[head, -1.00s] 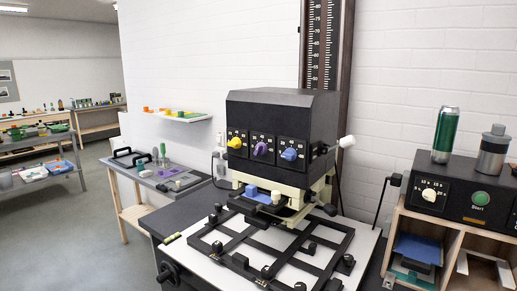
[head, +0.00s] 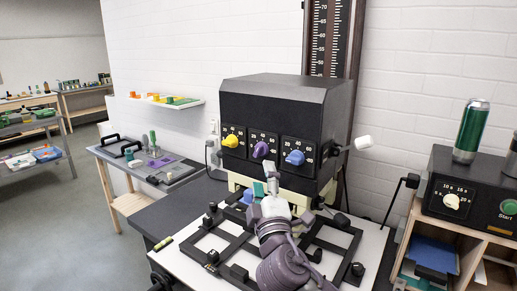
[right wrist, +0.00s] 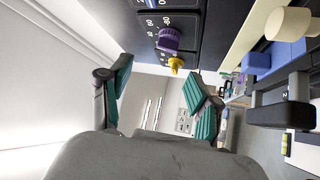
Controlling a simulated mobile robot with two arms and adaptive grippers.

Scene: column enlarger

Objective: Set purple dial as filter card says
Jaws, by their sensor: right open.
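The purple dial (head: 261,150) is the middle one of three dials on the front of the black enlarger head (head: 283,105). Its pointer setting is too small to read. It also shows in the right wrist view (right wrist: 168,38), with white numbers on the black plate beside it. The yellow dial (head: 231,141) is to its left and the blue dial (head: 295,157) to its right. My right gripper (head: 266,186) is open and empty, below the purple dial and apart from it. Its teal-padded fingers show spread in the right wrist view (right wrist: 160,100). I cannot make out a filter card. My left gripper is out of view.
A black frame easel (head: 333,238) lies on the white baseboard below the head. A white-knobbed lever (head: 363,142) sticks out at the head's right. A timer box (head: 452,188) with a green can (head: 471,131) on top stands at the right.

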